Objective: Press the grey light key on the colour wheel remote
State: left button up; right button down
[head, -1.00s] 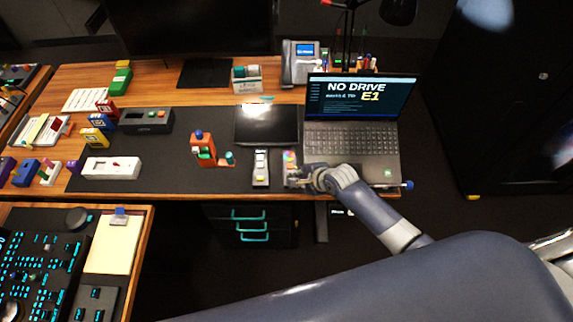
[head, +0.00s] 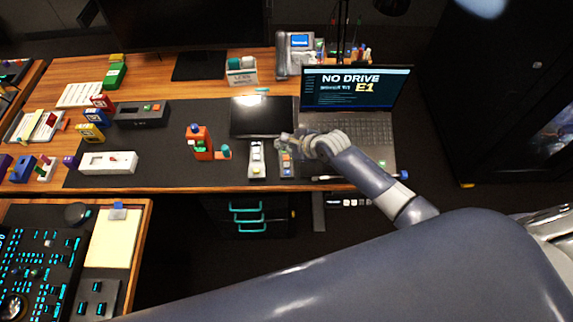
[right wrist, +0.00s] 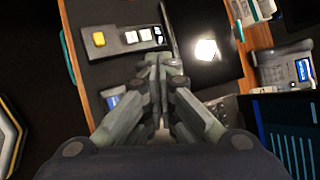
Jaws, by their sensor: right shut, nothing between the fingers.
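The colour wheel remote (head: 287,170) lies on the dark desk mat, left of the laptop, a narrow dark-grey bar with its upper part covered by my right gripper (head: 281,143). Its colour wheel and the grey light key cannot be made out. In the right wrist view my right gripper (right wrist: 159,62) is shut and empty, its fingers together. A lower part of the remote, with a blue patch (right wrist: 112,97), seems to show left of the fingers. Contact between fingertips and remote cannot be told. My left gripper is not in view.
A light-grey remote (head: 257,160) with white keys and a yellow one lies close to the left. A dark tablet (head: 264,117) lies behind, the open laptop (head: 350,100) to the right. An orange stand (head: 202,142) is farther left. The desk's front edge is near.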

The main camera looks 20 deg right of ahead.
jog(key=b, duration=0.7)
send_over(285, 167)
notch_tip(285, 167, down, 7)
jog(key=shift+w+f, duration=0.1)
jog(key=shift+f, duration=0.5)
dwell(0.5)
jog(key=shift+f, duration=0.4)
jog(key=shift+f, duration=0.45)
dwell(0.5)
jog(key=shift+r+p, duration=0.85)
jog(key=shift+p, duration=0.1)
